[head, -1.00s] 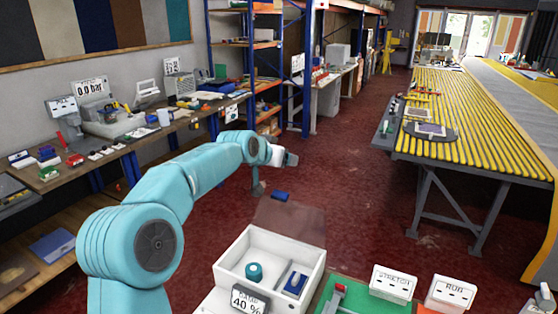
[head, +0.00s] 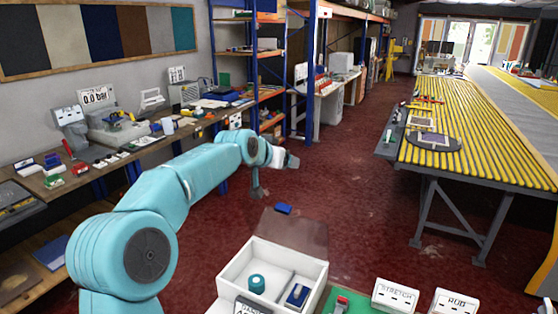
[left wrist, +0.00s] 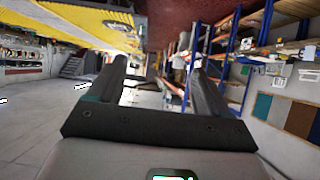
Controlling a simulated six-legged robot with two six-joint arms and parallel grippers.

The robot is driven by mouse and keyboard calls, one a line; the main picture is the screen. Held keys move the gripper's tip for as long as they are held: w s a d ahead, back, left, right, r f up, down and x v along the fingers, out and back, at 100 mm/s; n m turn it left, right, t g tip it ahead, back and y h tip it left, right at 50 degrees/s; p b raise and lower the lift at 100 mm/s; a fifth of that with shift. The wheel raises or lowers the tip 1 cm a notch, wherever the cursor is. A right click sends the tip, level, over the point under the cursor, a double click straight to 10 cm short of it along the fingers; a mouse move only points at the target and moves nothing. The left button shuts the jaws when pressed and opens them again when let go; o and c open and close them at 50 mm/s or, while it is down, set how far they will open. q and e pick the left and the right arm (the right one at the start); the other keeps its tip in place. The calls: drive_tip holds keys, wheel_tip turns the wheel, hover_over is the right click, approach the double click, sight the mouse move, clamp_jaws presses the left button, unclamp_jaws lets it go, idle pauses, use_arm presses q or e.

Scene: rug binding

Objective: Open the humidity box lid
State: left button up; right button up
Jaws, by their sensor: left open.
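The humidity box (head: 235,272) is a white tray-like box at the bottom middle of the head view. Its brownish see-through lid (head: 294,234) stands raised at the back edge, with a blue handle (head: 284,208) on its upper edge. Inside are a teal round pot (head: 256,283) and a blue-and-white item (head: 297,294). My left gripper (head: 292,161) is beyond and above the lid, apart from it. In the left wrist view its two dark fingers (left wrist: 155,72) are spread with nothing between them. The box is not visible in that view. My right gripper is not in view.
A workbench with instruments (head: 118,148) runs along the left wall. Blue-framed shelves (head: 308,75) stand behind my left arm. A yellow slatted table (head: 475,130) is at right. Signs reading STRETCH (head: 396,296) and RUG (head: 455,303) stand right of the box. Red floor lies open between.

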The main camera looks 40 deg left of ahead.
use_arm(q)
drive_tip(key=shift+s+r, duration=0.1)
drive_tip(key=shift+s, duration=0.05)
drive_tip(key=b+v, duration=0.4)
drive_tip(key=v, duration=1.2)
drive_tip(key=shift+b, duration=0.35)
drive_tip(key=shift+s, duration=0.1)
